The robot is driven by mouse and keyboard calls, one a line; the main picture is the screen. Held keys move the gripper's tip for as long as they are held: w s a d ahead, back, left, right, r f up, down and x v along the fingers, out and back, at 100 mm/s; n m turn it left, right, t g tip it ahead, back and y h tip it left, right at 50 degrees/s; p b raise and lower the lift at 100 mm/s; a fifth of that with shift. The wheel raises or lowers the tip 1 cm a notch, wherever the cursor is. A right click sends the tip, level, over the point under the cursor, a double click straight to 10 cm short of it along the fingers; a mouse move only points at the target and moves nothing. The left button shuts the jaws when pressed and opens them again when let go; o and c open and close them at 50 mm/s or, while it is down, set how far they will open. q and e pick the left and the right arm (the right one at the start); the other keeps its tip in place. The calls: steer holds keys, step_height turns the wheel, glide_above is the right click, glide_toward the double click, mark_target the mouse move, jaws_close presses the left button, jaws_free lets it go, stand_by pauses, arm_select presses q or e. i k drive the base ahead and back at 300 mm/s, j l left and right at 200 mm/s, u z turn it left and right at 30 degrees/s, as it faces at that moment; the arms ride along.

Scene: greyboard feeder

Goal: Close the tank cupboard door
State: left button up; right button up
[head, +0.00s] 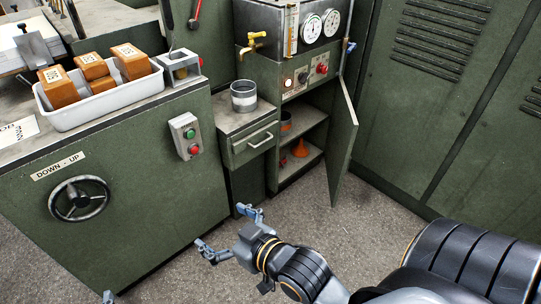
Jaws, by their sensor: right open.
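The tank cupboard door (342,145) is a green panel on the right side of the cupboard. It stands open, swung out towards me. The open cupboard shows a shelf (303,138) and an orange funnel (299,149). The grey tank (262,22) with two dials sits above. My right gripper (222,226) is open and empty over the floor, in front of and left of the door, apart from it. A small tip at the bottom edge, seemingly my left gripper (108,297), barely shows; its jaws are cut off.
A green machine with a handwheel (79,199) and a control box (186,136) fills the left. A drawer unit (252,141) with a can (244,96) stands beside the cupboard. Green lockers (415,110) stand close on the right. The floor (290,215) before the cupboard is clear.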

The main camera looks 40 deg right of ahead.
mark_target(343, 130)
steer(key=k+l+z, duration=0.25)
steer(key=l, duration=0.55)
steer(key=k+l+z, duration=0.1)
steer(key=l+z, duration=0.2)
steer(key=l, duration=0.5)
steer(key=l+z, duration=0.25)
steer(key=l, duration=0.6)
